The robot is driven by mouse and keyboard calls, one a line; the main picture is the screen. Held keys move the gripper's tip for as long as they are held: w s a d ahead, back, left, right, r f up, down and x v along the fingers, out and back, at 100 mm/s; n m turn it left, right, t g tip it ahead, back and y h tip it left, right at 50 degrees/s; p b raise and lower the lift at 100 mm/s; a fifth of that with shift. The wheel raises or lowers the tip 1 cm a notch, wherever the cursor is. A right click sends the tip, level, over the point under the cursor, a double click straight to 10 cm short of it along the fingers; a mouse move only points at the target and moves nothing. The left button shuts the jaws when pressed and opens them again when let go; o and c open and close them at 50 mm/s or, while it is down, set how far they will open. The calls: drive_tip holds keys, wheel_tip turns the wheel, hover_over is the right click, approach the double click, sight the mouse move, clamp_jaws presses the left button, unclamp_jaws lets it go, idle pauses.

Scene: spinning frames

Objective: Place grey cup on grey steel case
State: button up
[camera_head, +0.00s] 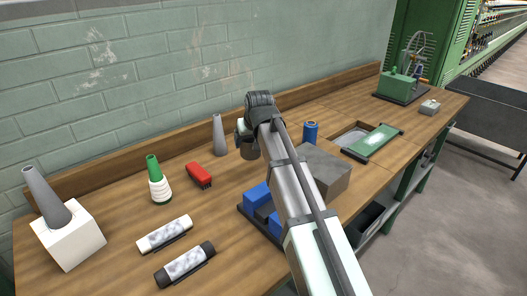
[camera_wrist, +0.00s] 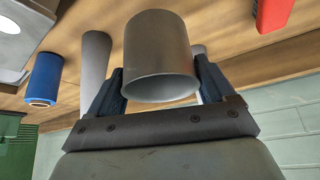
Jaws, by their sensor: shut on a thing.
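The grey cup (camera_wrist: 160,55) is between the two dark fingers of my gripper (camera_wrist: 160,90) in the wrist view, its open rim toward the camera. In the head view the cup (camera_head: 248,150) shows partly behind my arm, held above the table. My gripper (camera_head: 243,132) is shut on it. The grey steel case (camera_head: 328,170) is a block on the table, right of my gripper. My arm hides its left part, and its visible top is bare.
A blue spool (camera_head: 311,132) stands behind the case, and a grey cone (camera_head: 219,135) stands left of my gripper. A blue-filled dark tray (camera_head: 243,210) lies in front. A red brush (camera_head: 199,175) lies left.

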drive_tip(key=d+r+m+h, duration=0.15)
drive_tip(key=d+r, duration=0.45)
drive_tip(key=d, duration=0.6)
drive_tip(key=d+r+m, duration=0.2)
drive_tip(key=d+r, duration=0.4)
drive_tip(key=d, duration=0.5)
drive_tip(key=n, duration=0.2)
hover_over(317, 161)
drive_tip(key=shift+y, duration=0.35)
drive_tip(key=shift+f, duration=5.6)
drive_tip(key=shift+f, duration=0.15)
drive_tip(key=o, duration=0.9)
